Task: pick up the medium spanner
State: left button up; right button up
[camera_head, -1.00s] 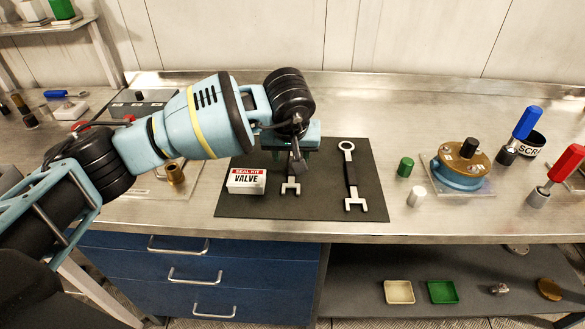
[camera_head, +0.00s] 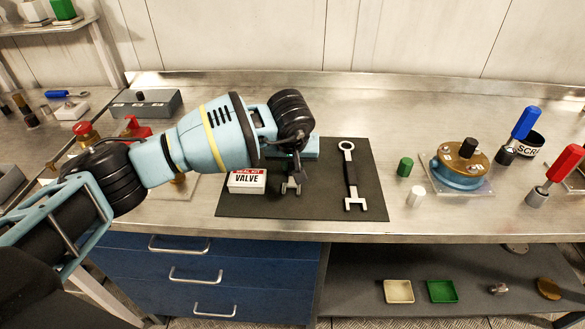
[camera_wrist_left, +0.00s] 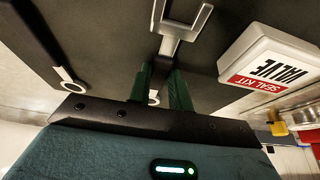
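A dark mat (camera_head: 325,205) lies on the bench with two spanners. The shorter one, which I take as the medium spanner (camera_head: 291,188), lies under my left gripper (camera_head: 294,165); its upper part is hidden in the head view. In the left wrist view its open jaw (camera_wrist_left: 181,18) points up the picture, and its ring end shows between the fingers. My left gripper's dark green fingers (camera_wrist_left: 161,78) are apart, one on each side of the handle; I cannot tell whether they touch it. The longer spanner (camera_head: 351,178) lies to the right. My right gripper is out of view.
A white and red seal kit box (camera_head: 247,181) stands close left of the shorter spanner. Right of the mat are a green cylinder (camera_head: 405,167), a white cylinder (camera_head: 415,196) and a blue pump-like part (camera_head: 460,172). The bench behind the mat is clear.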

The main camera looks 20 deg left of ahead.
aim_at(293, 168)
pick_arm(q)
grip_shut()
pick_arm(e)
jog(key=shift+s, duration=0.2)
pick_arm(q)
jog(key=shift+r, duration=0.1)
